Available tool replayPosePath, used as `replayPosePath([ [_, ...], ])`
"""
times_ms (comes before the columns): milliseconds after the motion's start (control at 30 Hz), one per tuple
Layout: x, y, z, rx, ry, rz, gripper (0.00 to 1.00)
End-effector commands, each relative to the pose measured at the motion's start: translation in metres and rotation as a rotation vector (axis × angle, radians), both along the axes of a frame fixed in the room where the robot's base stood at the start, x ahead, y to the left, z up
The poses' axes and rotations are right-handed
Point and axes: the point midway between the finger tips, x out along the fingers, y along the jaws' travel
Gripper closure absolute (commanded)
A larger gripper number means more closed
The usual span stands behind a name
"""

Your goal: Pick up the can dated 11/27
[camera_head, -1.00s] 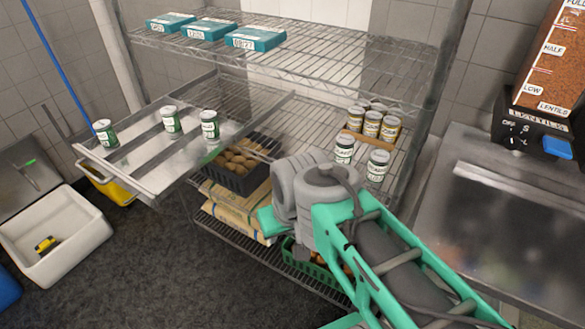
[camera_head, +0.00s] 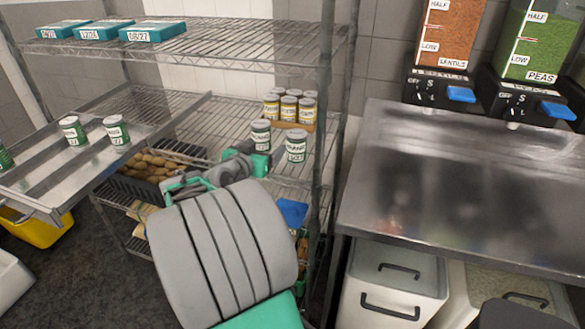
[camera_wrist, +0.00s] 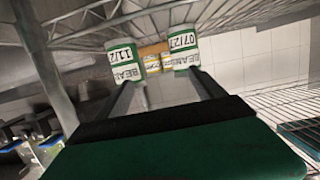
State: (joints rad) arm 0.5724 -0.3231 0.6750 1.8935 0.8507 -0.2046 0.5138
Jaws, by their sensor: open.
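Two green-and-white cans stand near the front of the middle rack shelf. In the wrist view, a tilted picture, the can marked 11/2, last digit cut off (camera_wrist: 124,65), is on the left and the can marked 07/27 (camera_wrist: 183,50) is on the right. In the head view they are a left can (camera_head: 260,136) and a right can (camera_head: 296,147), dates too small to read. My gripper (camera_wrist: 165,88) is open and empty. Its fingers point towards the two cans, with the gap between them. In the head view my arm partly hides it.
Yellow-labelled cans (camera_head: 289,107) stand behind. More green cans (camera_head: 116,130) stand on the pulled-out metal tray (camera_head: 50,212) at left. A rack post (camera_head: 325,120) stands right of the cans. Teal boxes (camera_head: 152,31) lie on the upper shelf. A steel counter (camera_head: 450,190) is at right.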

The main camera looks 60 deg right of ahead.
Motion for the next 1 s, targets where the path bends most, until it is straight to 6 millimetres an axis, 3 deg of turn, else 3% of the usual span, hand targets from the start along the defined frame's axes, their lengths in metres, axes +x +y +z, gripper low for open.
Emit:
replayPosePath([
  [33, -0.027, -0.027, -0.014, -0.096, -0.006, -0.074, 0.21],
  [100, -0.048, -0.045, -0.012, -0.199, -0.009, -0.120, 0.21],
  [200, -0.049, -0.051, -0.025, -0.240, -0.011, -0.105, 0.21],
  [700, -0.050, -0.124, -0.022, -0.248, -0.013, -0.100, 0.21],
  [933, -0.049, -0.127, -0.023, -0.248, -0.013, -0.098, 0.21],
  [1000, -0.049, -0.127, -0.023, -0.248, -0.013, -0.098, 0.26],
])
